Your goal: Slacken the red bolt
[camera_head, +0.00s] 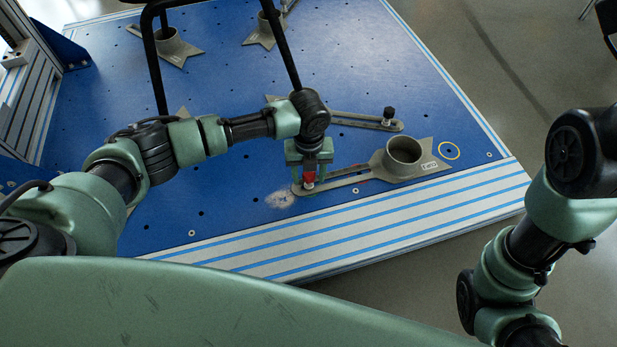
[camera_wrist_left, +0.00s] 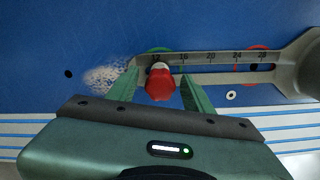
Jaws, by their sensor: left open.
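The red bolt (camera_head: 309,179) stands in the slot of a grey slotted bracket (camera_head: 345,181) on the blue plate. In the left wrist view the red bolt (camera_wrist_left: 160,84) sits between the two green fingers of my left gripper (camera_wrist_left: 160,95), with a gap on each side. My left gripper (camera_head: 309,175) is open over the bolt and points down in the head view. The bracket (camera_wrist_left: 215,57) has scale marks along its slot and a cup-like ring at its right end. My right arm shows at the right edge; its gripper is out of view.
A second slotted bracket with a black bolt (camera_head: 389,117) lies behind. Other grey cup brackets (camera_head: 175,48) and a black tube frame (camera_head: 153,60) stand farther back. The striped front edge (camera_head: 350,225) is clear.

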